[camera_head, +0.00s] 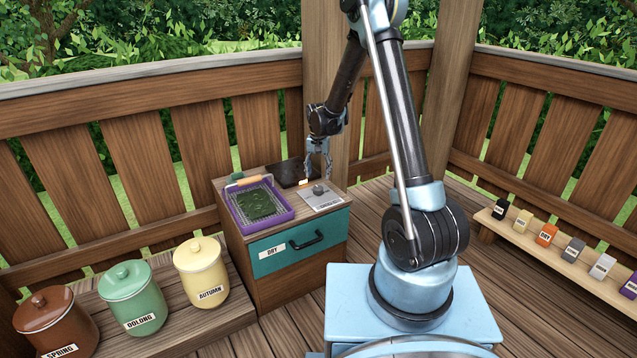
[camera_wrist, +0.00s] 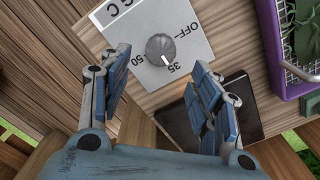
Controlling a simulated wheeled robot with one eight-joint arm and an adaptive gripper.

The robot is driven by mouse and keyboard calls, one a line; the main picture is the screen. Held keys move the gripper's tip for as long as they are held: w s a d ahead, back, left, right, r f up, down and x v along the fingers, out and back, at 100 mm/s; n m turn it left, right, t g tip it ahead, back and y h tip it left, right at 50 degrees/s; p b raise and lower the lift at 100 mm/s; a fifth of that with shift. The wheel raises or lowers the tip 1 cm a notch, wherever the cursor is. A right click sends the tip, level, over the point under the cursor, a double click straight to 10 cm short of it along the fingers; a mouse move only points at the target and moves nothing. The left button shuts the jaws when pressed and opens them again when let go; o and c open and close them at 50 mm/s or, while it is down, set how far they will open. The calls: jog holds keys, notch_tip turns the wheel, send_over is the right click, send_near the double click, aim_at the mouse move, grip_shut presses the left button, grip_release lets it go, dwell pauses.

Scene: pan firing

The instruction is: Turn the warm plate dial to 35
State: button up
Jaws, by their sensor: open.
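The warm plate dial (camera_head: 318,189) is a small grey knob on a light panel (camera_head: 326,202) at the right of the cabinet top. In the wrist view the dial (camera_wrist: 160,48) shows OFF, 35 and 50 around it, and its white mark points toward 35. The dark warm plate (camera_head: 286,174) lies behind the panel, and it also shows in the wrist view (camera_wrist: 240,101). My gripper (camera_head: 318,172) is open above the dial. In the wrist view its fingers (camera_wrist: 160,64) stand apart on either side, with no contact visible.
A purple tray (camera_head: 236,222) with green leaves sits left of the dial. The cabinet has a teal drawer (camera_head: 280,252) marked DRY. Lidded jars (camera_head: 131,296) stand at lower left. A shelf with small labelled blocks (camera_head: 546,234) is at right.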

jog(key=shift+r, duration=2.2)
jog(key=s+d+r+n+t, duration=0.1)
jog(key=s+d+r, duration=1.45)
jog(key=s, duration=0.25)
jog(key=s+d+f, duration=0.2)
jog(key=s+d, duration=0.1)
jog(key=s, duration=0.4)
jog(key=s+d+f+n, duration=0.1)
jog(key=s+d+f, duration=0.1)
jog(key=s, duration=0.6)
jog(key=s+d+f+t, duration=0.1)
jog(key=s+d+f, duration=0.1)
jog(key=s+d, duration=0.2)
jog(key=s, duration=0.3)
jog(key=shift+s, duration=0.3)
